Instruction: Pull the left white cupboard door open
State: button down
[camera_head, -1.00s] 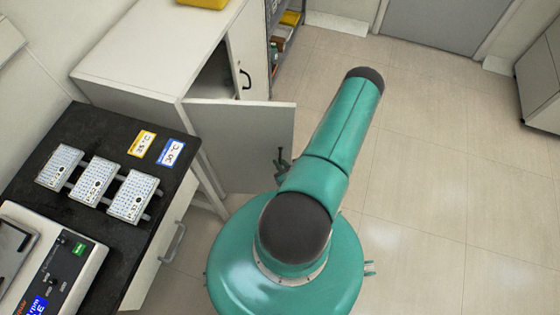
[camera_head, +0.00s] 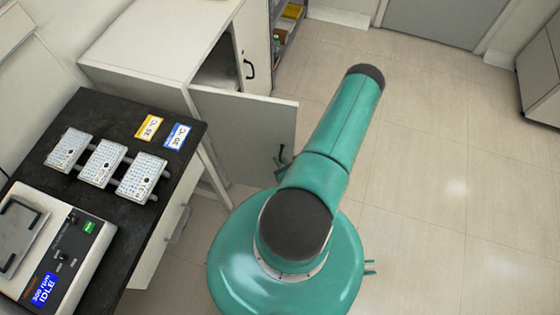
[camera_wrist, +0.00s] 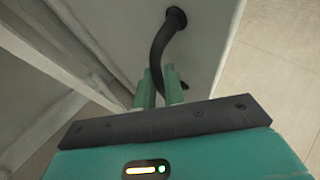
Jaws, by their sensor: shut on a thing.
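The left white cupboard door (camera_head: 245,130) stands swung out from the white cupboard (camera_head: 160,42), with a dark opening (camera_head: 218,72) showing above and behind it. In the wrist view the door's pale face (camera_wrist: 203,35) fills the upper middle, with its dark curved handle (camera_wrist: 160,46) on it. My gripper (camera_wrist: 160,88) has its two green fingers shut on the handle's lower part. In the head view the gripper (camera_head: 283,160) shows small at the door's outer edge, partly hidden by my arm. The right door (camera_head: 255,45) also has a dark handle (camera_head: 249,69).
A black-topped bench (camera_head: 115,125) stands at the left, near the open door, carrying several white racks (camera_head: 103,164), two labels and a shaker (camera_head: 40,240). Shelves (camera_head: 285,28) stand beyond the cupboard. The tiled floor (camera_head: 440,160) at the right is clear.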

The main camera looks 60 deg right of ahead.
jog(key=shift+w, duration=0.1)
jog(key=c, duration=1.5)
grip_release()
